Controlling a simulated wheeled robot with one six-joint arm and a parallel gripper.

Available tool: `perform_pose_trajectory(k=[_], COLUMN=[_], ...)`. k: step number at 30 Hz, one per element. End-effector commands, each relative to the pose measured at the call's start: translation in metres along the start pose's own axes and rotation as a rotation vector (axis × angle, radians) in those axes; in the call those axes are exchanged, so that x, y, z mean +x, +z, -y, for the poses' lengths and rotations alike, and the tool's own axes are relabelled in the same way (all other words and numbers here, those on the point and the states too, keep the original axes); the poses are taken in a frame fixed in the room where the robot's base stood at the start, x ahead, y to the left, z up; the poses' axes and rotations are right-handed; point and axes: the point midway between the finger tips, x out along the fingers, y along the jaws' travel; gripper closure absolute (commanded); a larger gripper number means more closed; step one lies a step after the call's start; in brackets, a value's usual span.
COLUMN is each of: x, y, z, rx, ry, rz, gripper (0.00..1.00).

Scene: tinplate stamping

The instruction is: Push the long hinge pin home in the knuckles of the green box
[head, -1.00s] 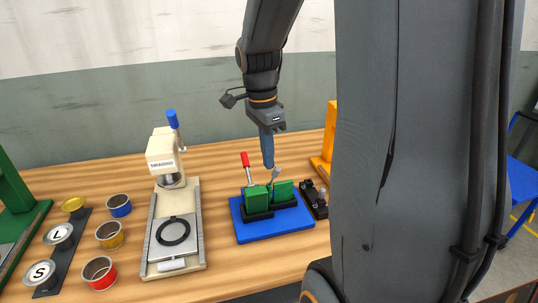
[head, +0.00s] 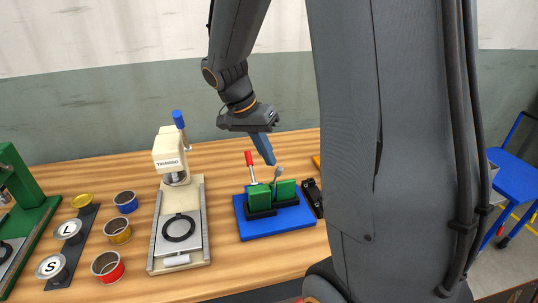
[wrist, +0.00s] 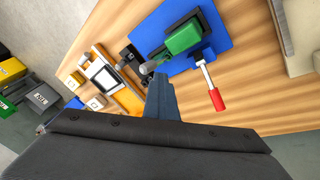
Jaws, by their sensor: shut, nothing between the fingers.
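The green box (head: 260,197) sits in dark holders on a blue base plate (head: 262,229) on the table; a second green part (head: 285,190) stands beside it on the right. A grey round-headed piece (head: 279,171) rises between them; I cannot tell whether it is the long hinge pin. My gripper (head: 271,163) is shut and empty, tilted, with its tip above and just left of that grey head. In the wrist view the green box (wrist: 183,38) lies beyond my blue fingers (wrist: 160,80), and the grey head (wrist: 147,68) is near their tip. The knuckles are too small to make out.
A red-handled clamp (head: 250,163) stands on the plate's back left. A black block (head: 312,197) is right of the plate. A cream press (head: 180,225) stands left, with several tins (head: 118,232) beyond it. Orange equipment (wrist: 121,92) shows in the wrist view.

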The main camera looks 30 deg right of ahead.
Motion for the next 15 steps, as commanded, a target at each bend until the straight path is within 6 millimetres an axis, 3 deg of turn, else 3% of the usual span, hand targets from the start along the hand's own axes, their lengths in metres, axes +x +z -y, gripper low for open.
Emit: perform_pose_trajectory(k=[11, 15], x=[0.0001, -0.0003], y=[0.0001, 0.0018], z=[0.0000, 0.0027], rx=[0.001, -0.123], ry=[0.000, 0.021], rz=[0.000, -0.054], gripper=[1.00, 1.00])
